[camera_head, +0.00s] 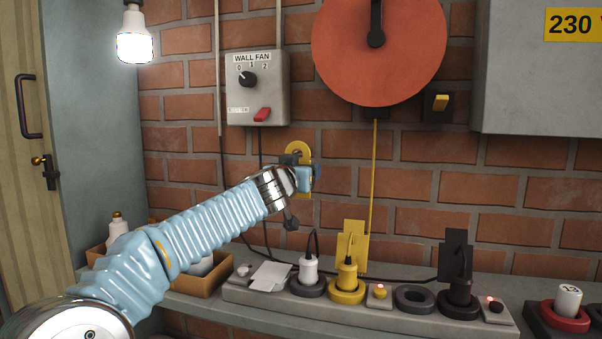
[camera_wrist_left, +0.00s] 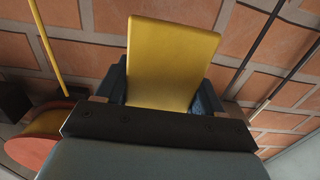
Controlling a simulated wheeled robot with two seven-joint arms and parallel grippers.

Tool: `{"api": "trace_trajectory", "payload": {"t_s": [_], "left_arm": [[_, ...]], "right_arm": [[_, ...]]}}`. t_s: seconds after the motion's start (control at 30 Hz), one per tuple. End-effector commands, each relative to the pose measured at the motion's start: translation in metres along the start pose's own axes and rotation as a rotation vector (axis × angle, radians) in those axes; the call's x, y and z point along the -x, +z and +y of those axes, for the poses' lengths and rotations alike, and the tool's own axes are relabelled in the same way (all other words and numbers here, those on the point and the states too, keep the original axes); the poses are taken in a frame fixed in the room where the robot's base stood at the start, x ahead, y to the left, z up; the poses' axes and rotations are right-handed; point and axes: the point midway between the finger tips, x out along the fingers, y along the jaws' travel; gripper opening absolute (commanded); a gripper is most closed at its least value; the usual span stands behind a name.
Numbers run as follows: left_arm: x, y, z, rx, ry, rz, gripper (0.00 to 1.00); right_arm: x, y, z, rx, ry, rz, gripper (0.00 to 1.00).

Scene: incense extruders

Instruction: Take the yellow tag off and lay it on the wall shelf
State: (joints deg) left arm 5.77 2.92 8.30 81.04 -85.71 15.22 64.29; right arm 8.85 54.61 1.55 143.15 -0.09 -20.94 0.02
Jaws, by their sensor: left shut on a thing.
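A yellow tag (camera_head: 303,150) with a rounded, holed top is held up in front of the brick wall. My left gripper (camera_head: 304,178) is shut on it and hides its middle. In the left wrist view the yellow tag (camera_wrist_left: 172,62) stands between the two dark blue fingers. Whether it touches the wall cannot be told. The grey wall shelf (camera_head: 540,266) runs along the wall's foot, below and to the right of the gripper. My right gripper is out of view.
A socket strip (camera_head: 415,321) on the shelf carries white, yellow and black plugs, with upright yellow (camera_head: 352,230) and black plates behind two of them. A cardboard box (camera_head: 204,286) stands at left. The wall fan box (camera_head: 258,88) is above. Some shelf behind the strip is bare.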

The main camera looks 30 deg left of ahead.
Motion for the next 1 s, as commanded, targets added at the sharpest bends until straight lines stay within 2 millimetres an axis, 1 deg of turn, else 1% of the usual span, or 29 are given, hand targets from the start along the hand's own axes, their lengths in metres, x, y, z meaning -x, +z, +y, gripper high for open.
{"api": "trace_trajectory", "payload": {"t_s": [1.0], "left_arm": [[0.047, -0.003, 0.001, 0.001, 0.002, 0.001, 0.38]], "right_arm": [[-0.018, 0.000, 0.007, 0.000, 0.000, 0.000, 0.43]]}}
